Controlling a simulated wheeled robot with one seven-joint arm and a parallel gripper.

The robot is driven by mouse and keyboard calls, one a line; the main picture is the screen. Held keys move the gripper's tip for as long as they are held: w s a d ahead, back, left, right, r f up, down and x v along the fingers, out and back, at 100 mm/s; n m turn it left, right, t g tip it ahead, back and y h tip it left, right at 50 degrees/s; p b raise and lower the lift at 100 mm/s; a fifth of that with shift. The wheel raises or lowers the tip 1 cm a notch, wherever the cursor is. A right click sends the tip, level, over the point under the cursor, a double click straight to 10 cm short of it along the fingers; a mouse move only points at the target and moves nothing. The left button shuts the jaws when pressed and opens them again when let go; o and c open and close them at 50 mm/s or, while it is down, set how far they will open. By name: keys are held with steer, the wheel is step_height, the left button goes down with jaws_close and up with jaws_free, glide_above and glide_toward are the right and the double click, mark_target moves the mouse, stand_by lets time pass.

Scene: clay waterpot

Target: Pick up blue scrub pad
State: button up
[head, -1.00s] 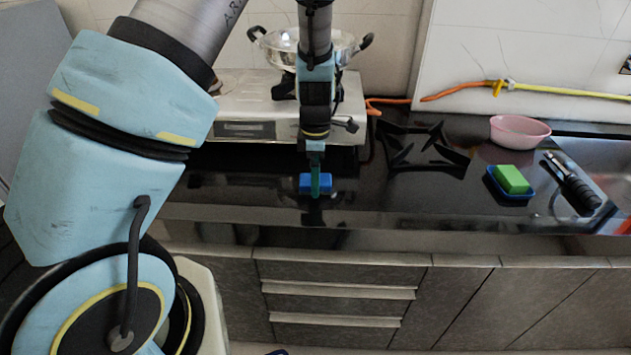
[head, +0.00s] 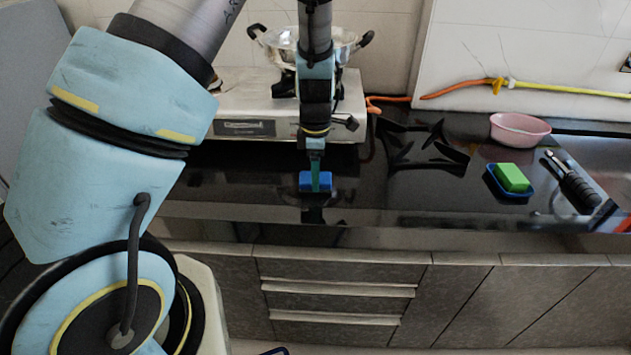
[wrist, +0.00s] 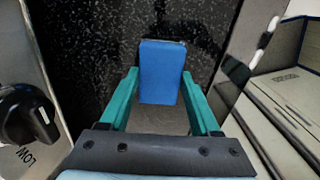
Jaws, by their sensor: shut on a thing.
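The blue scrub pad (head: 305,181) is at the black counter, in front of the stove. It also shows in the wrist view as a plain blue block (wrist: 161,68) between two green fingers. My gripper (head: 317,182) points down over the pad, with one finger across its near face. In the wrist view my gripper (wrist: 161,88) has a finger on each side of the pad and is shut on it. The far finger is hidden in the head view. I cannot tell whether the pad touches the counter.
The stove (head: 350,115) with a steel pan (head: 285,42) stands close behind. A black burner grate (head: 425,150), pink bowl (head: 520,132), green block (head: 512,177) on a blue tray (head: 494,186) and dark-handled tool (head: 575,188) lie right. The counter's front edge is near.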

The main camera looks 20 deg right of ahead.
step_height(320, 180, up, 10)
steer(key=b, duration=0.1)
stand_by(0.5)
